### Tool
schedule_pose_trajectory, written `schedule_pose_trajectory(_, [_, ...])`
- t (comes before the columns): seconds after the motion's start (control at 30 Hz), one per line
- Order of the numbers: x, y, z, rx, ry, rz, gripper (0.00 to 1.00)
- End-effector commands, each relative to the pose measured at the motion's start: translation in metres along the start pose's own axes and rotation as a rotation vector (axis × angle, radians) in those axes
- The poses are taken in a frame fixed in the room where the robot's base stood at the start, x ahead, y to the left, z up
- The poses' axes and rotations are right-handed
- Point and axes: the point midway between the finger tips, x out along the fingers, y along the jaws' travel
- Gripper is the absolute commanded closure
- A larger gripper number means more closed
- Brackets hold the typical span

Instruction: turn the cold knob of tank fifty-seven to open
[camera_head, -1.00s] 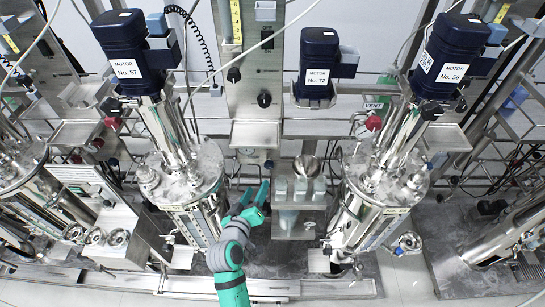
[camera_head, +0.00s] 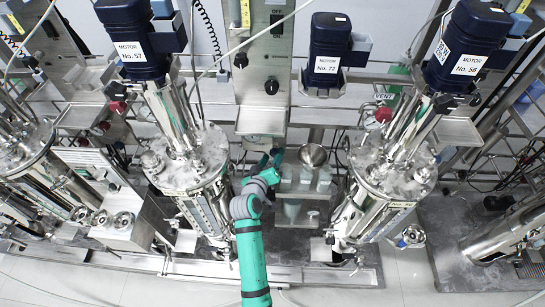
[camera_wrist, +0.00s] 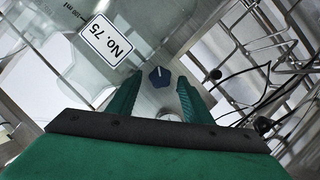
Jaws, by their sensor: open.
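The tank under the motor labelled No. 57 (camera_head: 133,50) is a steel vessel (camera_head: 190,165) left of centre in the head view. My gripper (camera_head: 270,158) is to the right of this tank, low before the back panel; its fingertips are hard to make out there. In the wrist view my gripper (camera_wrist: 159,83) is open, with green fingers apart. A dark blue knob (camera_wrist: 160,75) with a white pointer line shows between the fingertips, seemingly just beyond them; contact cannot be told. No label shows whether it is the cold knob.
A clear vessel with a No. 75 label (camera_wrist: 105,40) is close at the left in the wrist view. Wire racks and black cables are at the right. In the head view a small stand with clear cups (camera_head: 303,180) is right of my gripper; tank No. 56 (camera_head: 395,180) stands further right.

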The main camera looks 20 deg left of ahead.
Motion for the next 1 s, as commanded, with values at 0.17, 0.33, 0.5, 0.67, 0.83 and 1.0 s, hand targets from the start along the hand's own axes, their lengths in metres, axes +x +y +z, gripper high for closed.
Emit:
schedule_pose_trajectory(0.17, [0.0033, 0.0000, -0.0002, 0.000, 0.001, 0.000, 0.54])
schedule_pose_trajectory(0.33, [0.0030, -0.0003, -0.0004, 0.000, 0.001, -0.001, 0.57])
schedule_pose_trajectory(0.5, [0.0030, -0.0001, -0.0002, 0.000, 0.001, 0.000, 0.96])
schedule_pose_trajectory(0.67, [0.0029, 0.0042, 0.0040, 0.001, -0.003, 0.003, 0.95])
schedule_pose_trajectory(0.83, [0.0020, -0.0011, -0.0002, -0.014, 0.000, 0.004, 0.96])
schedule_pose_trajectory(1.0, [0.0020, -0.0022, -0.0003, -0.061, 0.000, 0.023, 0.96])
